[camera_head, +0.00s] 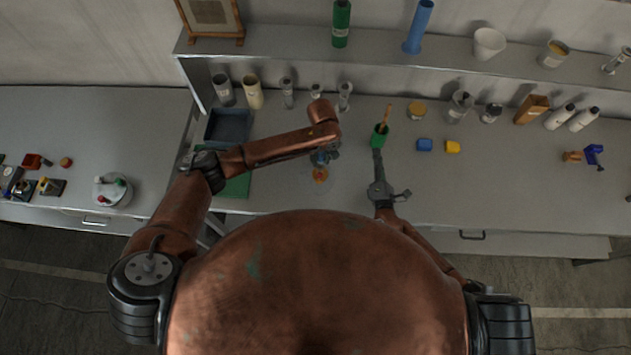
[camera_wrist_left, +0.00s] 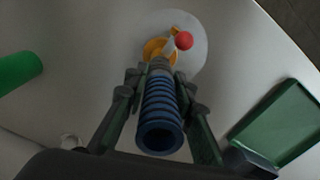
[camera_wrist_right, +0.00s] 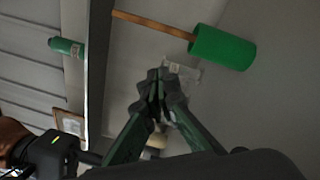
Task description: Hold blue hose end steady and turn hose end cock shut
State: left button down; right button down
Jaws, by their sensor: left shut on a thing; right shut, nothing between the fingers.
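The blue ribbed hose end (camera_wrist_left: 160,112) lies between the fingers of my left gripper (camera_wrist_left: 160,80), which is shut on it. Its open mouth faces the left wrist camera. Beyond the hose is an orange-yellow fitting with a red ball knob (camera_wrist_left: 183,40), seemingly the cock, over a pale round disc (camera_wrist_left: 200,62). My right gripper (camera_wrist_right: 158,78) is shut and empty. In the head view it is to the right of the cock, apart from it.
A green tray (camera_head: 236,187) is left of the hose. Several jars and cylinders line the back.

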jog(key=s+a+f+m+y, duration=0.1)
jog(key=s+a+f+m, duration=0.1)
jog(key=s+a, duration=0.7)
jog(key=s+a+f+m+g+y, duration=0.1)
jog(key=s+a+f+m+y, duration=0.1)
jog(key=s+a, duration=0.8)
jog(key=a+f, duration=0.1)
jog(key=a, duration=0.2)
jog(key=shift+s+f+y, duration=0.15)
jog(key=shift+y, duration=0.15)
jog(key=shift+a, duration=0.1)
jog(key=w, duration=0.9)
jog(key=shift+w, duration=0.3)
jog(key=shift+d, duration=0.45)
jog(key=shift+m, duration=0.5)
